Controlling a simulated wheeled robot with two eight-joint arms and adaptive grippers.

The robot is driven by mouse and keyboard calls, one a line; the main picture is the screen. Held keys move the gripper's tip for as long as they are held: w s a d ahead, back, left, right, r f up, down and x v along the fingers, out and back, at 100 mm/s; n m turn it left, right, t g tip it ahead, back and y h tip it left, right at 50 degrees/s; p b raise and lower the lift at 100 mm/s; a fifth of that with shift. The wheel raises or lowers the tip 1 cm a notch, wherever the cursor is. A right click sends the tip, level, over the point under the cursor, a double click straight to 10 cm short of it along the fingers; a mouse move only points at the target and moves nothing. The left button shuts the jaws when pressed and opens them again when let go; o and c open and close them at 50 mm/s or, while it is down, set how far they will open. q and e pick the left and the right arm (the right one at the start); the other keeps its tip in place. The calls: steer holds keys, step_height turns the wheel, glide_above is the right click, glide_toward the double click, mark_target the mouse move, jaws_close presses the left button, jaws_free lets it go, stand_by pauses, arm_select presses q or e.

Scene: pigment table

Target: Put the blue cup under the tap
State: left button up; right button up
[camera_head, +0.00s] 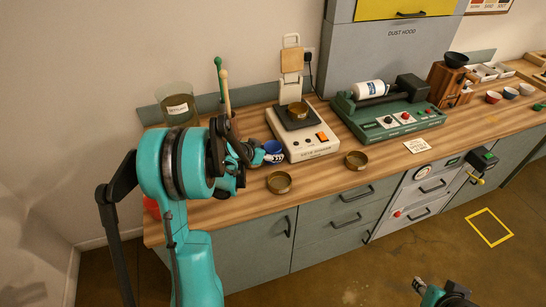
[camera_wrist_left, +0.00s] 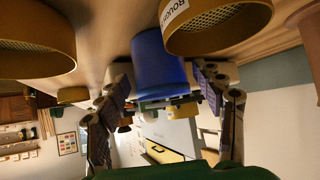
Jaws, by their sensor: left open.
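The blue cup (camera_head: 273,147) stands on the wooden counter, left of the cream machine, partly hidden by my left gripper (camera_head: 246,154). In the left wrist view the blue cup (camera_wrist_left: 158,62) shows between and beyond the two fingers of my left gripper (camera_wrist_left: 160,95). The fingers are spread, with visible space around the cup, so it is not gripped. A green box with a yellow spout-like part (camera_head: 480,180) is on the counter front at the far right; I cannot tell whether it is the tap. Part of my right arm shows at the bottom; its fingers are unclear.
Two brass sieves (camera_head: 279,182) (camera_head: 356,160) lie near the front edge. The cream machine (camera_head: 303,138) and the green roller machine (camera_head: 389,113) stand behind. A glass jar (camera_head: 178,104) is at the back left. Small cups (camera_head: 510,93) stand at the far right.

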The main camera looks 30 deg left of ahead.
arm_select(q)
steer(key=x, duration=0.3)
steer(key=shift+b, duration=0.3)
steer(key=shift+r, duration=0.1)
steer(key=shift+c, duration=0.6)
steer(key=c, duration=1)
steer(key=shift+o, duration=0.2)
